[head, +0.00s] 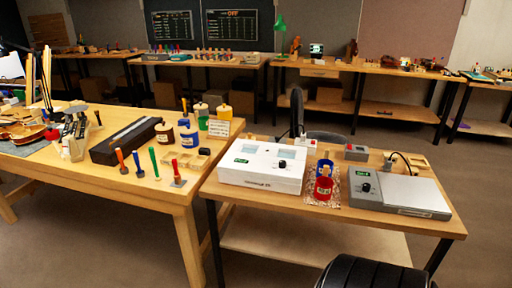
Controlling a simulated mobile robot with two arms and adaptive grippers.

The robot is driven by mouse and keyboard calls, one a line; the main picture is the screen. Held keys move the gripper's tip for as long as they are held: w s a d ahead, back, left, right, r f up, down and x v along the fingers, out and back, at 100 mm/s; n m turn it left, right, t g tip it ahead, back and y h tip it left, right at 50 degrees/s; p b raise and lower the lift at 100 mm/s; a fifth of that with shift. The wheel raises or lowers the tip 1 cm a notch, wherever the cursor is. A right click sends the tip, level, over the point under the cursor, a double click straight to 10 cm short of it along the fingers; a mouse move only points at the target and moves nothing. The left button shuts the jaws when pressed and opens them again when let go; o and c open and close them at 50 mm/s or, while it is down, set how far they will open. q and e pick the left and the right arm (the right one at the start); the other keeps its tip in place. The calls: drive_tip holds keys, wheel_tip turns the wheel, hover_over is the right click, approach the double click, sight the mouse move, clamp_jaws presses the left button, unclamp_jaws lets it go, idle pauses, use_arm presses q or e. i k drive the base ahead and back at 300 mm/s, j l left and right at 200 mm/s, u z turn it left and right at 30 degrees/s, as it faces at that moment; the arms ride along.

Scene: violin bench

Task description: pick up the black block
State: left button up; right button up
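A long black block (108,151) with a dark grey top lies on the left wooden bench (120,183), set at a slant. It is the only large black block I can make out, and it looks unheld. Neither of my grippers can be made out in the head view, so their state and distance from the block are hidden.
Several coloured-handled tools (154,163) stand in front of the block, and jars (187,133) stand to its right. Grey-and-white gear (73,137) and a violin (22,132) are left. A white device (262,168) and grey device (402,194) occupy the right table.

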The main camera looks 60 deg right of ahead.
sight(203, 151)
drive_tip(key=z, duration=1.4)
